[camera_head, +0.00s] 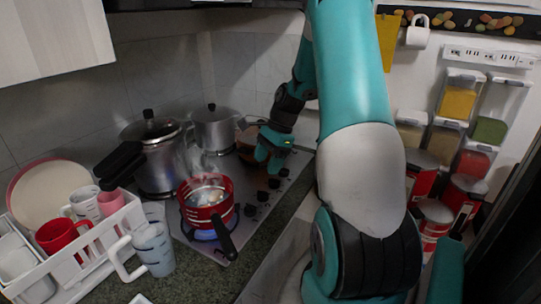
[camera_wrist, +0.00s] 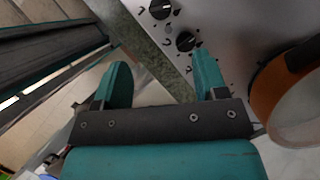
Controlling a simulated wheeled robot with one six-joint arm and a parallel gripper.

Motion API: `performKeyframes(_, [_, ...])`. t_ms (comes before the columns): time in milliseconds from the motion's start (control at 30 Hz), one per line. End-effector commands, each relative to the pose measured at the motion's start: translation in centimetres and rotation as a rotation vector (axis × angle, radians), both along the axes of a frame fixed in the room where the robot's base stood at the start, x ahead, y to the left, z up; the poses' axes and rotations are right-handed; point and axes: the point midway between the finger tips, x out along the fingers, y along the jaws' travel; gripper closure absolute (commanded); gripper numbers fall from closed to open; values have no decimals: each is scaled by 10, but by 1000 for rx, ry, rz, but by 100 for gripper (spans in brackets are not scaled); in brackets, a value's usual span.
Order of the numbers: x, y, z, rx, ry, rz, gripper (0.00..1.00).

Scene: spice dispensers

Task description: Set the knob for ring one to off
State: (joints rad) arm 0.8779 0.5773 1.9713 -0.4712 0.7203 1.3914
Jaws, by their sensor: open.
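The stove (camera_head: 190,246) has a row of black knobs (camera_head: 262,196) along its right edge in the head view. My gripper (camera_head: 270,160) is over the far end of that row. The wrist view shows two black knobs with white pointer marks, one at the top edge (camera_wrist: 161,9) and one (camera_wrist: 186,41) beside my right finger. My gripper (camera_wrist: 162,72) is open with nothing between its fingers. I cannot tell which knob is for ring one. A blue flame (camera_head: 205,235) shows under the red pot (camera_head: 207,202).
Steaming metal pots, one a pressure cooker (camera_head: 158,160), stand at the back. The red pot's black handle (camera_head: 223,237) points forward. A brown pan (camera_wrist: 280,92) is close to my right finger in the wrist view. A white dish rack (camera_head: 85,262) is at left, spice dispensers (camera_head: 457,103) at right.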

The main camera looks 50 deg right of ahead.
Motion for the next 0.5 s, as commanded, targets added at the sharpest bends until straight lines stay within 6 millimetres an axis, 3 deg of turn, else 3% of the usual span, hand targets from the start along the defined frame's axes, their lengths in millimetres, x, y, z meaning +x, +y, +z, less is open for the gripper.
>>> performKeyframes(200, [-3,-9,21,0,-1,0,34])
performKeyframes(500, [-4,-9,24,0,1,0,34])
